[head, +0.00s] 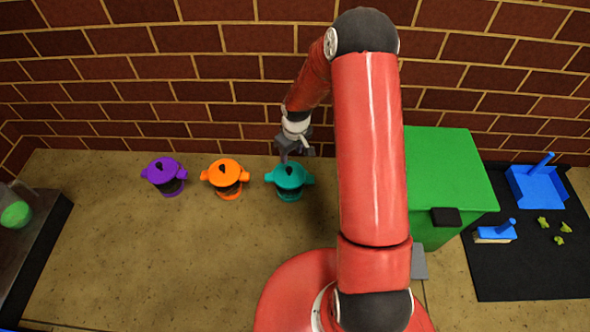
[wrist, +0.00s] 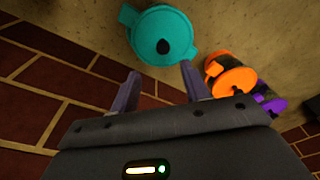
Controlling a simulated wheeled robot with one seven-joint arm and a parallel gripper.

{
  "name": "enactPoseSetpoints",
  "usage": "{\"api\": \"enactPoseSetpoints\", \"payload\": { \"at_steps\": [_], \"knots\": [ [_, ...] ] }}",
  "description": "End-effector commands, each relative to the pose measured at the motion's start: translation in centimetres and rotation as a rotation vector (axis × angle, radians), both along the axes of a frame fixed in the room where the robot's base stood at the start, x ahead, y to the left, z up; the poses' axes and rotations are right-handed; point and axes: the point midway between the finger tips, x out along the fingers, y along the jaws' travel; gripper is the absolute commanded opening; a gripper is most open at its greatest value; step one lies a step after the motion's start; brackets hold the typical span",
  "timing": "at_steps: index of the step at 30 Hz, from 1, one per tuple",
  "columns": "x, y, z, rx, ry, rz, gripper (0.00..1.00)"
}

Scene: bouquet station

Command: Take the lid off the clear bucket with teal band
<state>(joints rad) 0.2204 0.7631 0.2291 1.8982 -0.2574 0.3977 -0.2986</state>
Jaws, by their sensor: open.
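The clear bucket with teal band (head: 289,194) stands on the table near the back wall, right of the orange one. Its teal lid (head: 290,175) with a dark knob (head: 288,168) is on top. In the wrist view the teal lid (wrist: 165,22) lies just beyond the fingertips, with its black knob (wrist: 163,46) between and ahead of them. My gripper (wrist: 160,72) is open and empty. In the head view my gripper (head: 293,155) is just behind and above the lid, apart from the knob as far as I can tell.
An orange-lidded bucket (head: 226,173) and a purple-lidded bucket (head: 164,171) stand to the left. A green box (head: 445,180) stands right of my arm. A black mat (head: 530,265) holds a blue dustpan (head: 537,187) and a brush (head: 495,233). The front of the table is clear.

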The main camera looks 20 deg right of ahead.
Motion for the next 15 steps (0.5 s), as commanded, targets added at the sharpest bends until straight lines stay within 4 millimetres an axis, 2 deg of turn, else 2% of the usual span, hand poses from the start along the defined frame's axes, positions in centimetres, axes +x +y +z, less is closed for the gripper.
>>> {"api": "enactPoseSetpoints", "payload": {
  "at_steps": [6,11,15],
  "knots": [
    [0.2,0.3,-2.5,0.004,0.003,0.004,0.46],
    [0.1,0.4,-3.8,0.002,0.003,0.003,0.46],
    [-0.1,0.6,-5.8,0.002,0.006,0.004,0.46]
  ]
}}
